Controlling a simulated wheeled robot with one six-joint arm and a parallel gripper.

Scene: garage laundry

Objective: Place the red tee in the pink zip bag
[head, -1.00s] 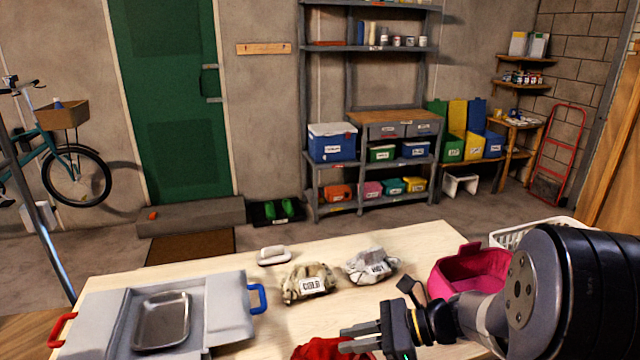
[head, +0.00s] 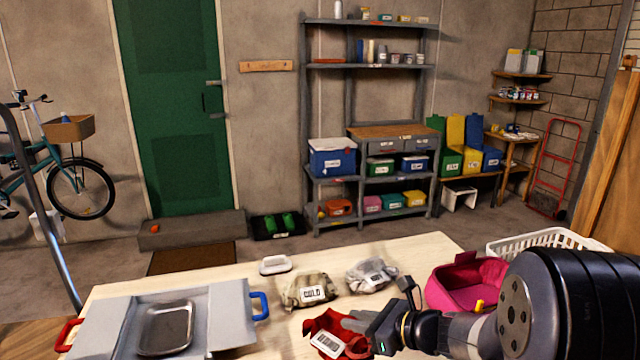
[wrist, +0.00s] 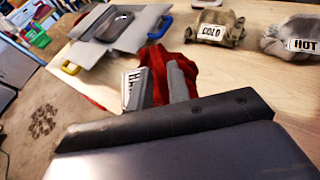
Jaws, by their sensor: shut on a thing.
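The red tee (head: 322,322), a crumpled red cloth with a white label, is at the front of the table in the head view. My gripper (head: 352,326) is shut on it; in the wrist view the red tee (wrist: 172,72) shows between and beyond the fingers. I cannot tell whether the cloth is clear of the table. The pink zip bag (head: 450,292) stands open to the right, behind my forearm, which hides part of its front. Something small and yellow shows at its near rim.
Bundles labelled COLD (head: 310,290) and HOT (head: 372,275) lie behind the tee, left of the bag. A white soap-like dish (head: 274,264) is farther back. A grey case with a metal tray (head: 166,328) fills the table's left. A white basket (head: 500,247) is behind the bag.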

